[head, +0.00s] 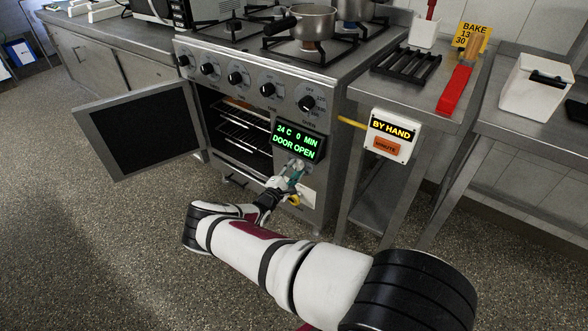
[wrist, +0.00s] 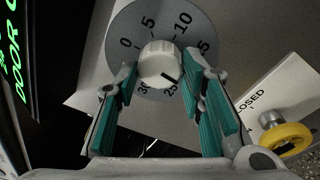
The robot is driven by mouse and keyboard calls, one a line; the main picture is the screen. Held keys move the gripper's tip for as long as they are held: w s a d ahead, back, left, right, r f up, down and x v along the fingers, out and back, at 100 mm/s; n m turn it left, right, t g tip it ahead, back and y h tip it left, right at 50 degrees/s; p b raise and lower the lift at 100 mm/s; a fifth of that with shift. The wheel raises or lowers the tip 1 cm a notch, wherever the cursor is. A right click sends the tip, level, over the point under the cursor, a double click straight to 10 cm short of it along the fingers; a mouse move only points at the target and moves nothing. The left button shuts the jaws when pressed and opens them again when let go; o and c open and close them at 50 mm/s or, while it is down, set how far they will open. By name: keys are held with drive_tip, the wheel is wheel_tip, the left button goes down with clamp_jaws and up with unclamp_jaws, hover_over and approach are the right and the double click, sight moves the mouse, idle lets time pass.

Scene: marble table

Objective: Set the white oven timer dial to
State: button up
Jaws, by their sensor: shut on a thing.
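The white timer dial (wrist: 158,62) is a round knob in front of a grey scale plate (wrist: 125,28) marked 0, 5, 10 and on to 25 and 30, partly hidden. A short dark line shows on the knob's lower right. My gripper (wrist: 161,70) has its teal-padded fingers on both sides of the knob and is shut on it. In the head view my gripper (head: 291,173) is at the oven's front panel, below the green display (head: 298,142), and hides the dial. The display reads 24 C, 0 MIN, DOOR OPEN.
The oven door (head: 140,123) stands open to the left. A yellow BAKE note (head: 472,38) stands behind.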

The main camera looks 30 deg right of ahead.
drive_tip(key=m, duration=0.3)
drive_tip(key=shift+f+m+p, duration=0.1)
drive_tip(key=shift+m+p, duration=0.2)
drive_tip(key=shift+m, duration=0.1)
drive_tip(key=m, duration=0.4)
drive_tip(key=shift+m+h, duration=0.4)
drive_tip(key=m, duration=0.4)
drive_tip(key=shift+m+g+b, duration=0.3)
drive_tip(key=shift+m+g, duration=0.1)
drive_tip(key=shift+m+g+h+b, duration=0.3)
drive_tip(key=shift+m+h+b, duration=0.15)
drive_tip(key=shift+m, duration=1.65)
drive_tip(key=o, duration=1.1)
drive_tip(key=shift+o, duration=0.2)
drive_tip(key=shift+a, duration=0.1)
